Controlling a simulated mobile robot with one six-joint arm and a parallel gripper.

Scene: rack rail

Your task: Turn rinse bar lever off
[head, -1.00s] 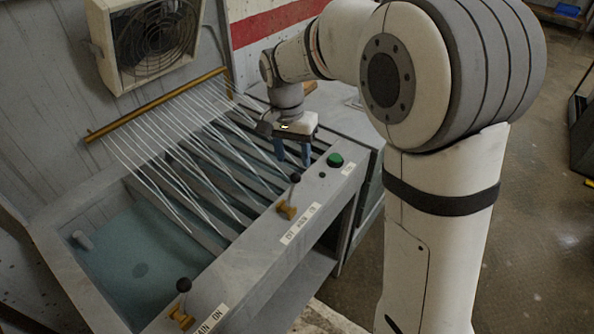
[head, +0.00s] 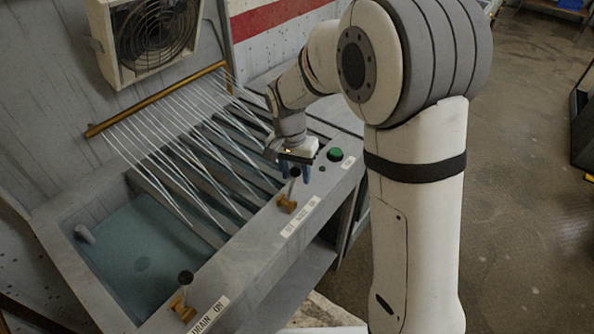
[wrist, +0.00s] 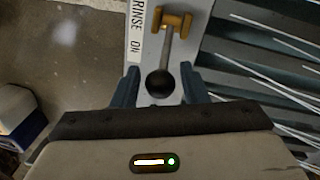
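The rinse lever shows in the head view as a brass mount (head: 287,203) with a short stem and black ball knob (head: 295,172), on the basin's front ledge beside an "OFF RINSE ON" label (head: 300,217). In the wrist view the knob (wrist: 160,83) lies between the two blue fingers of my gripper (wrist: 159,68), with the stem running up to the brass mount (wrist: 172,20). My gripper (head: 297,174) is open, with a visible gap on each side of the knob. Water streams from the brass rinse bar (head: 160,98) across the slats.
A drain lever with brass mount (head: 182,308) stands at the near end of the ledge, by a "DRAIN ON" label. A green button (head: 335,154) sits just right of my gripper. A fan (head: 150,38) hangs on the back wall.

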